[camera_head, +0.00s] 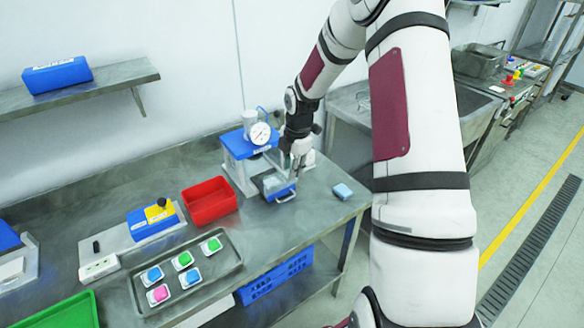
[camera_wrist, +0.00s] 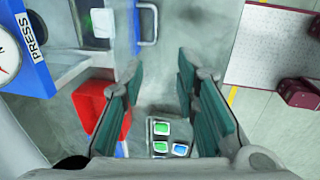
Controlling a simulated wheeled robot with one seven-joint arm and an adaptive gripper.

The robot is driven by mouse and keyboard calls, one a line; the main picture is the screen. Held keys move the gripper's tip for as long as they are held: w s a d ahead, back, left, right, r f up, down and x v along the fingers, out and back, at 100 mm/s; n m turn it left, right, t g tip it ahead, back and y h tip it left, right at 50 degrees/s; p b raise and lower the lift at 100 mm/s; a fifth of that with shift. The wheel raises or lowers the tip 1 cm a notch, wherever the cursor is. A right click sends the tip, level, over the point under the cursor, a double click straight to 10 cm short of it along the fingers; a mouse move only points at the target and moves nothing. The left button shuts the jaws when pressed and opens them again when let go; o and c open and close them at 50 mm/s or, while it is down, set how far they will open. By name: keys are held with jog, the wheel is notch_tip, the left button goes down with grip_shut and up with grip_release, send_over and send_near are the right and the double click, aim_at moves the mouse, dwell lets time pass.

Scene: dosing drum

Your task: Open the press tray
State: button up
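The press (camera_head: 240,148) is a blue and steel unit with a round gauge on the bench's back right. Its blue-fronted tray (camera_head: 281,193) sticks out at the front, with a pale block (camera_head: 272,182) inside. In the wrist view the tray front (camera_wrist: 133,28) and its metal handle (camera_wrist: 148,22) are at the top, and the press (camera_wrist: 37,45) with its "PRESS" label is at left. My gripper (camera_head: 297,160) is above the tray's right side. In the wrist view my gripper (camera_wrist: 163,95) has its fingers apart with nothing between them, clear of the handle.
A red bin (camera_head: 209,202) stands left of the press. A metal tray (camera_head: 140,292) holds several coloured pieces. A light-blue block (camera_head: 343,191) lies near the bench's right edge. A blue crate (camera_head: 275,277) is below.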

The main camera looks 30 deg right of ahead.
dwell(0.3)
notch_tip(320, 180, up, 12)
jog(key=s, duration=0.2)
dwell(0.4)
